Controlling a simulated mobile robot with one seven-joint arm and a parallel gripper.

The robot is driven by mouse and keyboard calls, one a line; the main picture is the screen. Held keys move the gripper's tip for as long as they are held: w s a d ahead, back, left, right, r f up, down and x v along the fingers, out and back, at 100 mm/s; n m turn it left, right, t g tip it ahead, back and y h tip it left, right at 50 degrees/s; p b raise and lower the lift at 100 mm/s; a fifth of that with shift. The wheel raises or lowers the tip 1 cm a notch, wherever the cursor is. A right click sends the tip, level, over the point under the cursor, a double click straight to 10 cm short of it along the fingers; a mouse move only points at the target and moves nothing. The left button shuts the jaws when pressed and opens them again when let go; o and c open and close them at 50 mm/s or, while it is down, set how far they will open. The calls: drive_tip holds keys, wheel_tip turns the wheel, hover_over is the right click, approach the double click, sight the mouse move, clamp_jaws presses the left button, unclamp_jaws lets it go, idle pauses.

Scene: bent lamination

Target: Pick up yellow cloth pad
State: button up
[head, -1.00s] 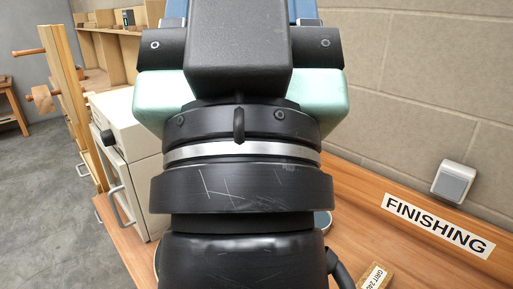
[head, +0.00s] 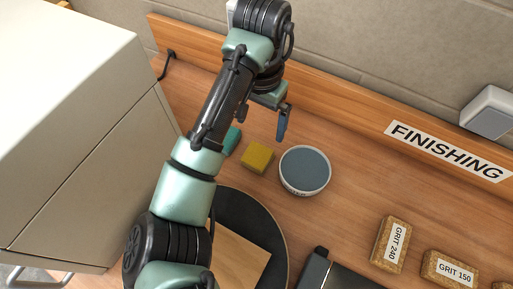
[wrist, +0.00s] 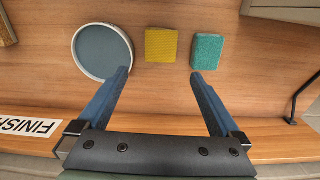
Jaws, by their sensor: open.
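The yellow cloth pad (head: 257,157) lies flat on the wooden bench, between a round blue-grey tin and a teal pad. In the wrist view the yellow pad (wrist: 161,45) is beyond the fingertips, roughly midway between them. My gripper (wrist: 160,72) is open and empty, its two blue fingers spread wide. In the head view my gripper (head: 281,122) hangs above the bench, behind and to the right of the yellow pad, with one blue finger clearly showing.
The round tin (head: 305,171) stands right of the yellow pad. The teal pad (head: 232,140) is on its left, partly hidden by my arm; it shows fully in the wrist view (wrist: 207,52). Sanding blocks (head: 391,244) lie farther right. A white cabinet (head: 75,130) stands left.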

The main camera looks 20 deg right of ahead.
drive_tip(key=b, duration=0.1)
hover_over(258, 154)
drive_tip(key=f, duration=0.6)
drive_tip(key=shift+s+d, duration=0.15)
drive_tip(key=shift+d, duration=0.1)
drive_tip(key=shift+a+f, duration=0.15)
drive_tip(key=shift+f, duration=1.45)
drive_tip(key=shift+a+f, duration=0.1)
drive_tip(key=shift+f, duration=1.5)
drive_tip(key=c, duration=1.2)
